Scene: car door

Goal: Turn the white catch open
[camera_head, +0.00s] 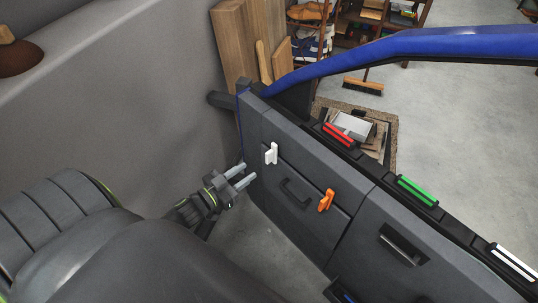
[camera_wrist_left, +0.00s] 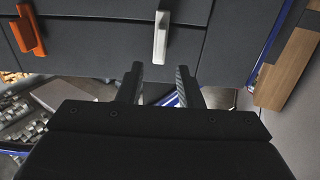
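The white catch (camera_head: 271,153) is a small upright lever on the dark grey door panel (camera_head: 350,235), near the panel's left end. It also shows in the left wrist view (camera_wrist_left: 161,37), just beyond and above my fingertips. My left gripper (camera_head: 242,175) is below and to the left of the catch in the head view, apart from it. Its two fingers (camera_wrist_left: 160,72) are spread with nothing between them. An orange catch (camera_head: 326,201) sits to the right on the same panel; it shows at the left in the wrist view (camera_wrist_left: 28,30). My right gripper is not in view.
A recessed handle (camera_head: 295,193) lies between the two catches. Red (camera_head: 339,134), green (camera_head: 417,191) and white (camera_head: 516,262) strips line the door's top edge. A blue window frame (camera_head: 400,45) rises above. Wooden boards (camera_head: 248,45) stand behind the door's left end.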

